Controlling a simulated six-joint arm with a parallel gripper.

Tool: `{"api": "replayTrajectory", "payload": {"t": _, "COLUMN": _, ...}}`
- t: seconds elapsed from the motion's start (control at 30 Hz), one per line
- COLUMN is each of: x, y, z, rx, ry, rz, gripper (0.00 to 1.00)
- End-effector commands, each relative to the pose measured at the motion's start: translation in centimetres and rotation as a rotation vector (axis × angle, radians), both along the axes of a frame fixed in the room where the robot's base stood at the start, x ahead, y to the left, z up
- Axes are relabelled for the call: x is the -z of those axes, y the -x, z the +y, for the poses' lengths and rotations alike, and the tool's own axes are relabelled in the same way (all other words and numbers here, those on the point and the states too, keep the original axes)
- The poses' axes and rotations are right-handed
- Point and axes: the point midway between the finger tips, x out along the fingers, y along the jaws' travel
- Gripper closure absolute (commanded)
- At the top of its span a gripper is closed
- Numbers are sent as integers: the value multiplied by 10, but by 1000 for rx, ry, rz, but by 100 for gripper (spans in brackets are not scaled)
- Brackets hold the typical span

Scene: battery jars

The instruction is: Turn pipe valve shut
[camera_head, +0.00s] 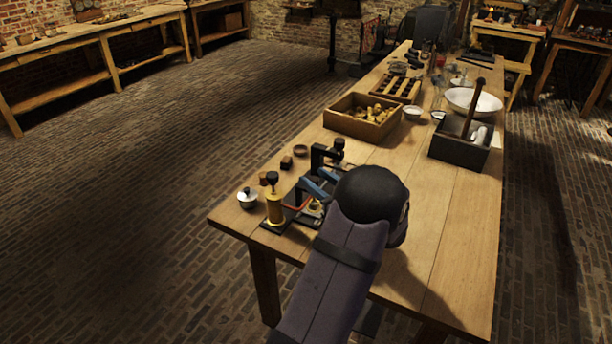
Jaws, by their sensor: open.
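My gripper (320,183) shows two blue fingers, parted, reaching left from my dark wrist over the near left part of the table. Left of the fingers stands a brass cylinder (275,210) with a black knob on top, upright on a dark base. A reddish lever or pipe piece (298,206) lies between the cylinder and the fingers. I cannot tell for sure which part is the pipe valve, or whether a finger touches anything. A black bracket-like fitting (318,158) stands just behind the fingers. My wrist and arm hide what lies to their right and below.
A small lidded pot (247,198) stands near the table's left edge. A wooden box of brass parts (362,127), a dark tote with an upright handle (458,158) and a white bowl (474,101) stand farther back. The wooden table (450,230) is bare at right.

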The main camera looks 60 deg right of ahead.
Motion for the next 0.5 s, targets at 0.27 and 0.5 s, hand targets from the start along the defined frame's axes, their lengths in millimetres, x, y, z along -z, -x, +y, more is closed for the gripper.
{"api": "replayTrajectory", "payload": {"t": 0.27, "x": 12, "y": 20, "z": 11, "rx": 13, "ry": 24, "rz": -62, "gripper": 60}}
{"api": "replayTrajectory", "payload": {"t": 0.5, "x": 9, "y": 19, "z": 11, "rx": 11, "ry": 27, "rz": -68, "gripper": 60}}
